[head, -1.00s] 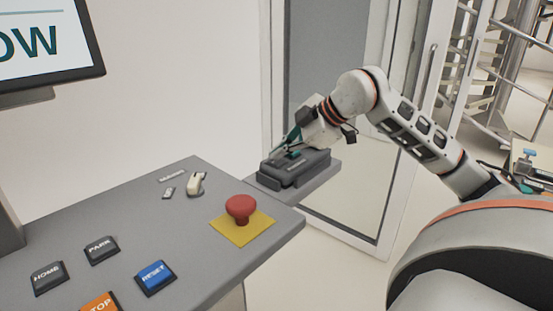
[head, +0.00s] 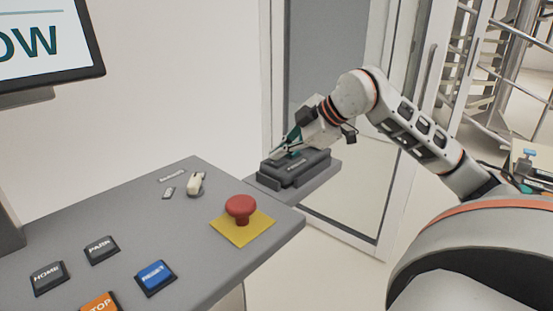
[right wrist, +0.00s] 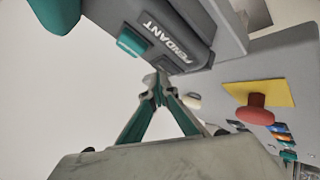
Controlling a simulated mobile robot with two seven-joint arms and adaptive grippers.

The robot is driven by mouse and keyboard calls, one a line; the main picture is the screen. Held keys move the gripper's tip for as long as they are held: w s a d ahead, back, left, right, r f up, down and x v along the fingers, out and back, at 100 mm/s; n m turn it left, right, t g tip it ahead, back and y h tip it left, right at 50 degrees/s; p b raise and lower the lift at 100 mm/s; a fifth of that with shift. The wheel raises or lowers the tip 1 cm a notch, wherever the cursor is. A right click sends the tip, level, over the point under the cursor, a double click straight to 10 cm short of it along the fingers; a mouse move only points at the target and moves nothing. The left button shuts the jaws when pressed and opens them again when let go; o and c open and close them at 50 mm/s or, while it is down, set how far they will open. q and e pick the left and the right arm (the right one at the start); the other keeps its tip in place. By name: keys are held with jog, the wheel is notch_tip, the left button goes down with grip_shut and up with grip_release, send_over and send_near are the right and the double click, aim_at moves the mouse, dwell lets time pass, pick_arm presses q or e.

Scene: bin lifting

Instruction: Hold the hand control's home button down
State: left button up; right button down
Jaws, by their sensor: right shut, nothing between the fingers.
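The hand control (head: 297,170) is a dark grey box on a small grey shelf beyond the console. In the right wrist view the hand control (right wrist: 190,28) bears the word PENDANT and a green button (right wrist: 132,42). I cannot read any home label on it. My right gripper (head: 284,150) is over the hand control, pointing down. In the right wrist view its green fingers (right wrist: 158,90) are shut with tips together, at or close to the control's edge beside the lettering. Whether they touch it is unclear. My left gripper is not in view.
The grey console (head: 205,260) carries a red mushroom button (head: 240,208) on a yellow plate (head: 243,232), a HOME key (head: 48,277), a PARK key (head: 101,249), a blue RESET key (head: 156,277) and a pale lever (head: 196,184). A glass door (head: 345,190) stands behind the hand control.

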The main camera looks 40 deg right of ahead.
aim_at(279, 161)
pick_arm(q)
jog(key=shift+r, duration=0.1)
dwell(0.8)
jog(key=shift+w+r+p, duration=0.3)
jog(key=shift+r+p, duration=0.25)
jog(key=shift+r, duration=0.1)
pick_arm(e)
jog(key=shift+r, duration=0.9)
